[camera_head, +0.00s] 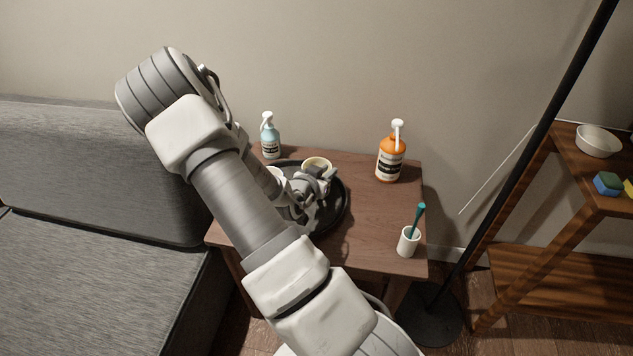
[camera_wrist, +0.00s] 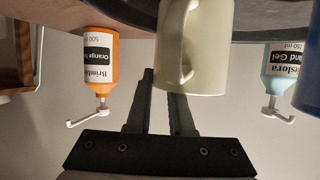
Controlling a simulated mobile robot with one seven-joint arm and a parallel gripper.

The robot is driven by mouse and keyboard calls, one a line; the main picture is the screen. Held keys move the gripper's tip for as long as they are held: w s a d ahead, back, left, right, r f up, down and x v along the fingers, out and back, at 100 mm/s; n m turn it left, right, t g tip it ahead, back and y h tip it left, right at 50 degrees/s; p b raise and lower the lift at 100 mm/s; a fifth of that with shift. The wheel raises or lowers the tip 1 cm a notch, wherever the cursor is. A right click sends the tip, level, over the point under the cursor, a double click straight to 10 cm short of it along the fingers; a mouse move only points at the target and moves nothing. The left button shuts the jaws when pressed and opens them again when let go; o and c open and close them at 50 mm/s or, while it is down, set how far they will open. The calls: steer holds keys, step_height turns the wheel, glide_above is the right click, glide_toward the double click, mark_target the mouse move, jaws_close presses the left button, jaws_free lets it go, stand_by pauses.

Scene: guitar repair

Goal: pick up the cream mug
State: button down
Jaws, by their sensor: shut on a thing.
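The cream mug (camera_head: 318,162) shows at the back of the black round tray, partly hidden by my gripper (camera_head: 318,178). In the wrist view, which is upside down, the cream mug (camera_wrist: 208,50) fills the upper middle, its handle facing the fingers. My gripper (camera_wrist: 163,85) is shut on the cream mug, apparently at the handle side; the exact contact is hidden. I cannot tell whether the mug's base touches the tray (camera_head: 343,212).
An orange pump bottle (camera_head: 391,160), a light blue bottle (camera_head: 270,138) and a white cup with a teal brush (camera_head: 408,242) stand on the wooden table (camera_head: 375,220). A dark lamp pole (camera_head: 520,165) rises at right.

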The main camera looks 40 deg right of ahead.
stand_by(0.8)
steer(key=s+d+r+p, duration=0.4)
steer(key=s+r, duration=0.7)
stand_by(0.8)
steer(key=shift+w, duration=0.1)
stand_by(2.3)
